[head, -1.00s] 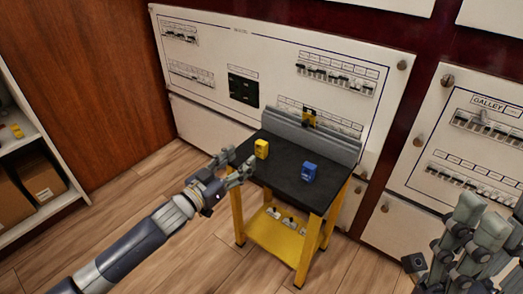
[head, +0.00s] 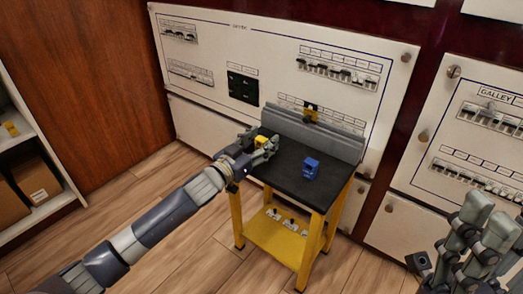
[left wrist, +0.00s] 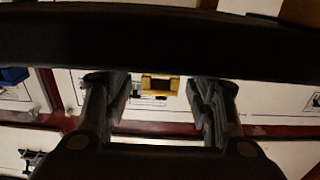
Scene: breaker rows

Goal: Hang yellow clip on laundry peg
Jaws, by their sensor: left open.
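The yellow clip (head: 261,140) stands on the black top of the yellow-legged stand (head: 300,185), partly hidden by my left gripper (head: 266,147). That gripper is open, its fingers close around the clip's place. In the left wrist view a yellow piece with a dark middle, seemingly the clip (left wrist: 160,84), shows between the spread fingers (left wrist: 160,110). A blue clip (head: 311,168) stands to the right on the same top. I cannot pick out which peg is the laundry one; labels are too small. My right gripper (head: 480,232) is at the lower right, its jaws unclear.
A grey ledge (head: 320,135) runs along the stand's back. A yellow and black piece (head: 311,112) is on the breaker panel (head: 225,60) behind it. Another panel (head: 480,150) marked GALLEY is at right. Shelves stand at left. The floor around the stand is clear.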

